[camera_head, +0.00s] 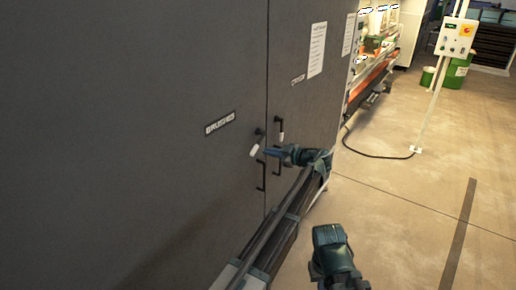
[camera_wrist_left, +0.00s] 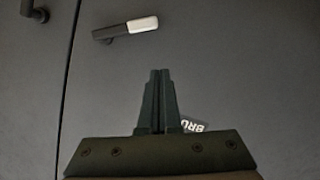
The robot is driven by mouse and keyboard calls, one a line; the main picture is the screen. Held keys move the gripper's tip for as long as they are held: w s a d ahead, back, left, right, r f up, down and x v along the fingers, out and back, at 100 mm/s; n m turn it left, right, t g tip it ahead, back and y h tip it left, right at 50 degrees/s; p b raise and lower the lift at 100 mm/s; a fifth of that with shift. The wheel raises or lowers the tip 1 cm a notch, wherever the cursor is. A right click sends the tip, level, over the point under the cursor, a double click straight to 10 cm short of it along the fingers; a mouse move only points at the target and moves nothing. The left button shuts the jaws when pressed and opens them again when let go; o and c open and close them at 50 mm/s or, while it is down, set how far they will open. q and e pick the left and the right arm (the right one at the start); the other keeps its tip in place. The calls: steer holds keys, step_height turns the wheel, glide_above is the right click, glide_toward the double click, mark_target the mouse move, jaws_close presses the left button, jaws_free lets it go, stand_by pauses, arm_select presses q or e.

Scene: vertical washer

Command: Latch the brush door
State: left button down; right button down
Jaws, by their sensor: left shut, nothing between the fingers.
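The brush door (camera_head: 150,110) is the left dark grey door, with a label (camera_head: 220,123) partly hidden in the left wrist view, where "BRU" (camera_wrist_left: 195,126) shows beside my gripper. Its latch handle (camera_head: 257,143) is black with a pale tip and sits near the door seam, slanting down and left in the head view. It also shows in the left wrist view (camera_wrist_left: 126,29), lying nearly level. My left gripper (camera_head: 267,152) is shut and empty, just below the handle. In the left wrist view, its closed fingertips (camera_wrist_left: 160,73) are apart from the handle.
The neighbouring door (camera_head: 310,110) has its own pale-tipped handle (camera_head: 280,130). Black pulls (camera_head: 261,176) sit lower on the doors. My right arm's end (camera_head: 332,250) shows at the bottom, its fingers unclear. Open floor (camera_head: 410,215) lies to the right, with a cable and control-box stand (camera_head: 432,90).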

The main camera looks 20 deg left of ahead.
mark_target(257, 146)
arm_select(q)
steer(key=shift+w+d+r+n+t, duration=0.3)
steer(key=shift+w+d+r+n, duration=0.25)
steer(key=shift+w+r, duration=0.25)
steer(key=shift+f, duration=0.1)
steer(key=b+x, duration=0.1)
steer(key=x, duration=0.2)
steer(key=f+b+x, duration=0.1)
steer(key=b+x, duration=0.1)
steer(key=x, duration=0.2)
steer(key=d+b+x, duration=0.1)
steer(key=x, duration=0.2)
steer(key=shift+w+a+f, duration=0.4)
steer(key=shift+w+f, duration=0.05)
steer(key=shift+w, duration=0.1)
steer(key=shift+w+d+f+b, duration=0.15)
steer(key=shift+w+f+b, duration=0.2)
steer(key=shift+f+b, duration=0.35)
steer(key=shift+r, duration=0.15)
steer(key=shift+f+n+b, duration=0.25)
steer(key=shift+f+b, duration=0.1)
steer(key=shift+b, duration=0.2)
